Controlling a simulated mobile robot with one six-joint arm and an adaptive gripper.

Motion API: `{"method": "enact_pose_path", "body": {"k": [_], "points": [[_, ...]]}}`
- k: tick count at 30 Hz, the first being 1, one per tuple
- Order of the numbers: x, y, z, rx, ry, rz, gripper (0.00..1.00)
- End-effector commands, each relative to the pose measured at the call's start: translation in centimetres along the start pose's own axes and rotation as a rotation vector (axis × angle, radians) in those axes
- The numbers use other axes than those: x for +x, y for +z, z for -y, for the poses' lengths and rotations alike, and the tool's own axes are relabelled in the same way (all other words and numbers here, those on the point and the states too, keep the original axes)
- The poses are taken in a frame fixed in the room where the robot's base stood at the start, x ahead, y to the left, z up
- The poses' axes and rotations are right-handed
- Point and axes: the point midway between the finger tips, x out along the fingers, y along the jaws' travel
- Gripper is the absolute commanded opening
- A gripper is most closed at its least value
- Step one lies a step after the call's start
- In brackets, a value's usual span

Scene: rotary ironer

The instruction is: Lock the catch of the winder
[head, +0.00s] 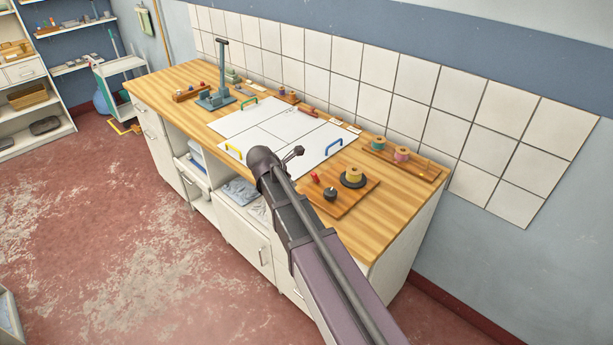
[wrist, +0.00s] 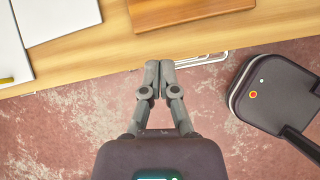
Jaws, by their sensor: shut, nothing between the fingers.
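The winder appears to be the wooden board (head: 358,199) on the right part of the counter. It carries a yellow spool (head: 354,174) on a dark disc, a black knob (head: 330,194) and a small red part (head: 315,177). I cannot tell which part is the catch or how it is set. My gripper (wrist: 160,66) is shut and empty in the wrist view. It shows over the floor just off the counter's front edge, below a wooden board (wrist: 190,10) that looks like the winder's. In the head view my arm hides the gripper's fingers.
White panels (head: 270,138) with a yellow handle (head: 233,152) and a blue handle (head: 333,147) lie left of the winder. A spool rack (head: 410,163) stands behind it. A blue-grey stand (head: 221,75) rises at the far left. The counter front (wrist: 90,55) is bare.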

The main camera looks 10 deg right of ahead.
Motion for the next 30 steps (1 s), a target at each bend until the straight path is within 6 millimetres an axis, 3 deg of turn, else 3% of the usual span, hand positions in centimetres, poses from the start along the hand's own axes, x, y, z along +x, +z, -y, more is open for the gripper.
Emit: {"method": "enact_pose_path", "body": {"k": [1, 7, 22, 30], "points": [[-0.3, 0.1, -0.9, -0.053, 0.007, 0.015, 0.0], [-0.8, 0.1, -2.2, -0.174, 0.019, 0.05, 0.0], [-0.7, 0.0, -2.2, -0.186, 0.02, 0.052, 0.0], [0.7, 0.0, -2.3, -0.185, 0.02, 0.052, 0.0]]}}
